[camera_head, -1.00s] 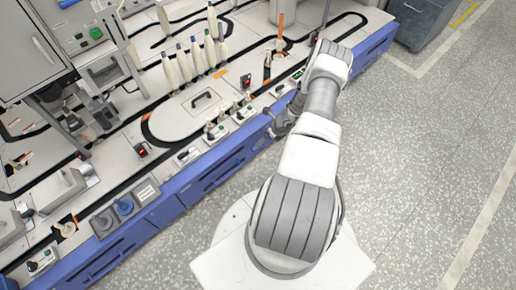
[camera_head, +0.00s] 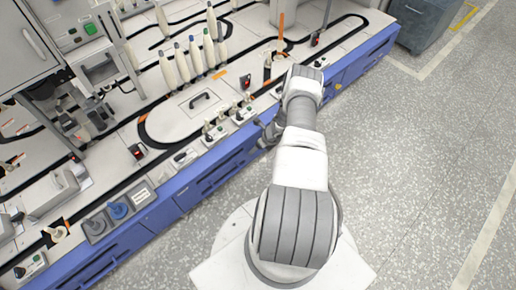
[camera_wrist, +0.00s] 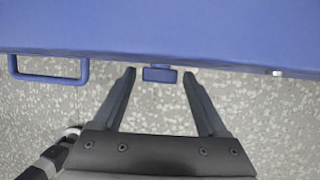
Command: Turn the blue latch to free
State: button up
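The blue latch (camera_wrist: 160,75) shows in the wrist view as a small blue block with a narrow neck at the edge of the blue panel (camera_wrist: 160,30). It lies crosswise between the tips of my gripper (camera_wrist: 159,73), which is open. There is a gap on each side, so neither finger appears to touch it. In the head view my gripper (camera_head: 267,134) is at the blue front of the bench, partly hidden by my arm. I cannot make out the latch there.
A blue loop handle (camera_wrist: 48,72) sticks out from the panel to the left. A small metal fitting (camera_wrist: 277,73) sits on the panel edge to the right. White bobbins (camera_head: 196,60) stand on the bench top.

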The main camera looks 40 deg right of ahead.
jog(key=c, duration=1.1)
jog(key=shift+r, duration=0.1)
jog(key=p, duration=0.2)
jog(key=shift+a+r+h+p, duration=0.1)
jog(key=shift+r+h+p, duration=0.05)
jog(key=shift+h+p, duration=0.2)
jog(key=shift+s+a+h+p, duration=0.1)
jog(key=shift+h+p, duration=0.45)
jog(key=shift+p, duration=0.3)
jog(key=shift+a+f+n+t+h+b, duration=0.15)
jog(key=shift+a+n+h, duration=0.1)
jog(key=shift+h, duration=0.6)
jog(key=shift+a+f+n+t+h+b, duration=0.1)
jog(key=shift+a+n+h, duration=0.1)
jog(key=shift+h, duration=0.7)
jog(key=shift+a+f+n+t+h+b, duration=0.15)
jog(key=shift+n+h, duration=0.1)
jog(key=shift+h, duration=0.6)
jog(key=shift+a+h, duration=0.1)
jog(key=shift+h, duration=0.6)
jog(key=shift+b, duration=0.3)
